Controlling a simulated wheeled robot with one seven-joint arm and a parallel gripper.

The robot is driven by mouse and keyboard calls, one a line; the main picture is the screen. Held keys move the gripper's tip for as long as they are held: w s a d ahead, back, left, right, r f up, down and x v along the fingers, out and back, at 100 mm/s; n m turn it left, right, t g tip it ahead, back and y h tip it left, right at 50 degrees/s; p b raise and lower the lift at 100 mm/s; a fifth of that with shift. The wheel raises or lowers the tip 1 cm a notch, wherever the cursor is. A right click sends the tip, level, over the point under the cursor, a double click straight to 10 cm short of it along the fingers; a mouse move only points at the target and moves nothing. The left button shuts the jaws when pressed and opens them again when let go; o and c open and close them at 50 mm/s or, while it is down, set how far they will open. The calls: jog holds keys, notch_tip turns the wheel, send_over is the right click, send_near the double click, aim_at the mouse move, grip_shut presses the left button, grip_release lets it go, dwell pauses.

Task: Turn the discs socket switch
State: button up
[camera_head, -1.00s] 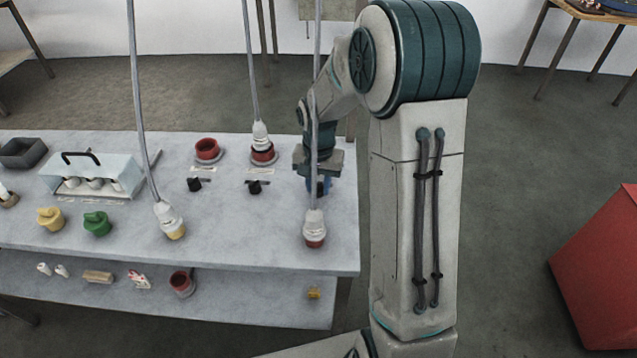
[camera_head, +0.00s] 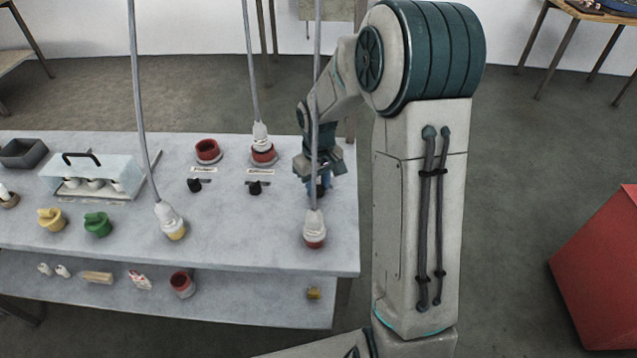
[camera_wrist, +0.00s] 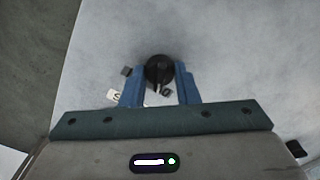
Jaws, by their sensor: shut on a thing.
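A black round knob (camera_wrist: 158,68) sits on the pale panel between my gripper's blue fingers in the wrist view. A light pointer mark shows on its near side. My gripper (camera_wrist: 160,88) is shut on this knob, pointing down at it. In the head view my gripper (camera_head: 320,181) is at the right end of the table, and the knob (camera_head: 319,193) is mostly hidden by the fingers and a hanging cable. A white label (camera_wrist: 115,95) shows partly beside the left finger; its full word is hidden.
Two similar black switches (camera_head: 197,185) (camera_head: 256,188) stand to the left, below red sockets (camera_head: 207,150). White plugs on hanging cables stand close by, one (camera_head: 314,226) just in front of my gripper.

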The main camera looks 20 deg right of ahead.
aim_at(318, 186)
jog(key=shift+n, duration=0.6)
jog(key=o, duration=1)
jog(key=shift+r, duration=0.1)
notch_tip(318, 186, up, 14)
jog(key=shift+f, duration=0.2)
